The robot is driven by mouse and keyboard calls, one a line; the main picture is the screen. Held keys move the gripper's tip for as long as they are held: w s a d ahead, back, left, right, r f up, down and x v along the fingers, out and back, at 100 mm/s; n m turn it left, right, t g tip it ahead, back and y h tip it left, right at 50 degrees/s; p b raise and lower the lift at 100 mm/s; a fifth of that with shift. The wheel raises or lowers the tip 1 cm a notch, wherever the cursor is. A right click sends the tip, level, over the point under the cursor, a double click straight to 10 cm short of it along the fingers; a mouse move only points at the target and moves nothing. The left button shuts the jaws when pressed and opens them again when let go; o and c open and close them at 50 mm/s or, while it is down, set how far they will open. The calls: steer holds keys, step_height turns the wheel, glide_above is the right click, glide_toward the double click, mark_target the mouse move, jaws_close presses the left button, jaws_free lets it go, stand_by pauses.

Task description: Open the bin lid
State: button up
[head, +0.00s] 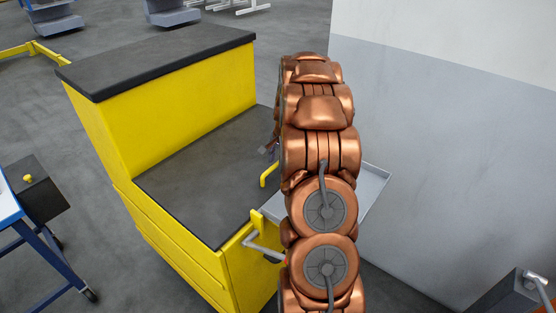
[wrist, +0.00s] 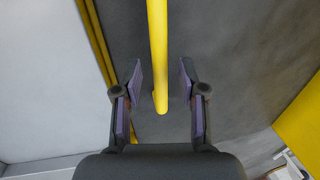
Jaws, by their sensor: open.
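The bin is a yellow cabinet (head: 160,110) with a dark, flat lid panel (head: 190,185) that lies closed, level with the lower top. A yellow bar handle (head: 268,175) stands near the panel's right side, partly hidden by my arm. In the wrist view the handle (wrist: 158,45) runs from the top edge to a foot on the dark lid surface (wrist: 230,65). My gripper (wrist: 160,80) is open, with one finger on each side of the handle and a visible gap on both sides. In the head view my arm hides most of my gripper.
A raised dark top (head: 165,55) stands at the cabinet's back. A grey metal tray (head: 369,190) and a grey crank handle (head: 262,245) sit at its right front. A grey-white wall (head: 440,130) rises close on the right. A blue-legged table (head: 40,240) stands at left.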

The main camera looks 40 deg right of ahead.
jaws_close()
stand_by(0.3)
steer(key=shift+r, duration=0.1)
